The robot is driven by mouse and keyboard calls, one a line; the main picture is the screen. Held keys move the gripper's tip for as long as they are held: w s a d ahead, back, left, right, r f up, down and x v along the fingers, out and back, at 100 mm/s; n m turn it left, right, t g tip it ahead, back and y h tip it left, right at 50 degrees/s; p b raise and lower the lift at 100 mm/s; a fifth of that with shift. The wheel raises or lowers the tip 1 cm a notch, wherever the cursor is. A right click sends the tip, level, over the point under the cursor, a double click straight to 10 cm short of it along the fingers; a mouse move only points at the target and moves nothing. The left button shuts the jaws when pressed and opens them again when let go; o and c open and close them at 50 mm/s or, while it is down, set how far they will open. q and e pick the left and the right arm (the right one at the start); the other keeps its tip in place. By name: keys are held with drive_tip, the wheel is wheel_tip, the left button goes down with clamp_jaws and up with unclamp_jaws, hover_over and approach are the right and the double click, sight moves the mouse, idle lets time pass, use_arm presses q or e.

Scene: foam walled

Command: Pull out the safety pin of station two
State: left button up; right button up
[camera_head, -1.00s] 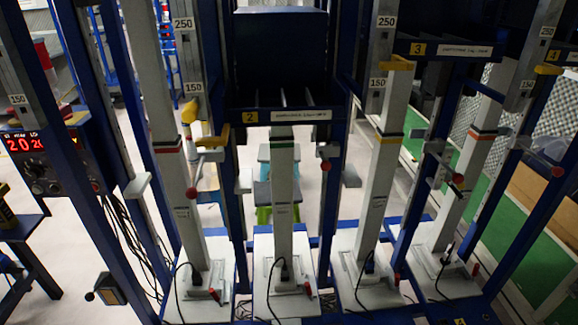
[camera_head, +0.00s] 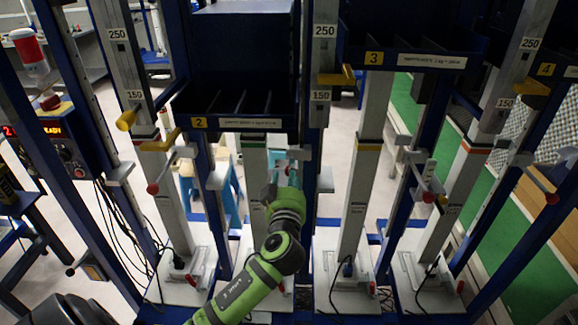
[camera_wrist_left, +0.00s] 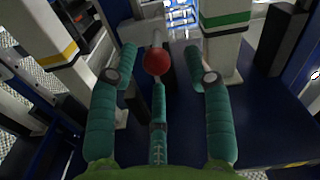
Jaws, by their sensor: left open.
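Station two carries a yellow "2" label (camera_head: 198,122) on its dark blue bin. Its pale column with a green band (camera_head: 253,180) stands below, and the band also shows at the right of the left wrist view (camera_wrist_left: 226,18). The safety pin's red ball knob (camera_wrist_left: 157,61) sits between the two teal fingers in the left wrist view, with a gap on each side. My left gripper (camera_head: 289,172) is open, reaching up to the pin bracket right of the column. In the head view the gripper mostly hides the knob. My right gripper is out of view.
Another red knob (camera_head: 153,188) stands out left of station two, and one (camera_head: 428,197) at the right. Blue posts and pale columns stand close on both sides. A control box with a red display (camera_head: 45,131) is at the left. Yellow levers (camera_head: 337,77) jut from the columns.

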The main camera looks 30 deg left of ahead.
use_arm(q)
drive_tip(key=shift+x, duration=1.15)
drive_tip(key=shift+w+p, duration=0.3)
drive_tip(key=shift+w, duration=0.1)
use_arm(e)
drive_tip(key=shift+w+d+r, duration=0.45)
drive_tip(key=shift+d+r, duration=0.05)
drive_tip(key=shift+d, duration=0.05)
